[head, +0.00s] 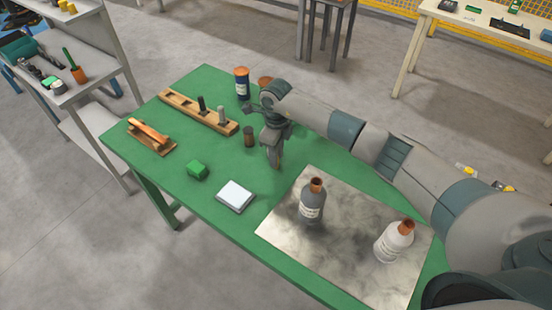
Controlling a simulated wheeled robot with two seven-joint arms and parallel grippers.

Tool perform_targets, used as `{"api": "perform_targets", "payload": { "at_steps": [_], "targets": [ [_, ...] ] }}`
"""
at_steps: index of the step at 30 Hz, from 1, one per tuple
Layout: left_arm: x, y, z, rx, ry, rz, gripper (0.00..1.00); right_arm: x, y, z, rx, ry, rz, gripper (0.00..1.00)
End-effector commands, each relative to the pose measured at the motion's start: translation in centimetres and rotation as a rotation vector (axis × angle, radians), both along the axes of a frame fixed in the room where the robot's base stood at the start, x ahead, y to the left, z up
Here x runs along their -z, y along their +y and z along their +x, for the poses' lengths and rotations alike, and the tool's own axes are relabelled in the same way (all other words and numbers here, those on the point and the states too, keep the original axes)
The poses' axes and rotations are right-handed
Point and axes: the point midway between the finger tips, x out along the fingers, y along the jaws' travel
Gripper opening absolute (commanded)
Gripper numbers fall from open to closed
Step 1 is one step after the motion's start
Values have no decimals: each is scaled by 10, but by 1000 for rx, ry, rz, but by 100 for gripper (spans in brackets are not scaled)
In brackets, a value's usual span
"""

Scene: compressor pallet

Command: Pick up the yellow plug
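No yellow plug can be made out for certain on the green table (170,190). Two small yellow pieces (68,6) sit on the shelf at the top left, and small yellow bits (466,169) show beyond my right arm; I cannot tell if any is the plug. My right gripper (274,164) points down over the table, right of the small dark brown cylinder (249,137). I see it nearly edge-on, so its finger gap and anything between the fingers are unclear. My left gripper is out of view.
A wooden rack (180,101), dark blue can (242,83), wooden tool (152,137), green block (197,171) and white box (235,196) are on the table. A grey bottle (311,205) and white bottle (393,243) stand on a metal sheet (342,250).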

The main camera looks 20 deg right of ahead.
Motion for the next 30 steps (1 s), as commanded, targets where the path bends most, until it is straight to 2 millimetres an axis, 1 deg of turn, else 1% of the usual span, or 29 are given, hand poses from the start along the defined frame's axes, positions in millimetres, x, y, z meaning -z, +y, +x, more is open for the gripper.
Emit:
{"api": "perform_targets", "payload": {
  "at_steps": [1,6,18,19,20,21,22,30],
  "targets": [
    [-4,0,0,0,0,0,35,4,0,-1,0,3,0,24],
    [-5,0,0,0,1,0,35,11,0,0,-1,-1,-1,24],
    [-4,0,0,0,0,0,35,11,0,0,-1,-1,-1,24],
    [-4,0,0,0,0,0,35,11,0,0,-1,-1,-1,19],
    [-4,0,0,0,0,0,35,11,0,0,-1,-1,-1,12],
    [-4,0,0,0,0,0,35,11,0,0,-1,-1,-1,2],
    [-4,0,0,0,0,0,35,11,0,0,-1,-1,-1,0],
    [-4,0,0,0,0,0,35,11,0,0,-1,-1,-1,0]
  ]
}}
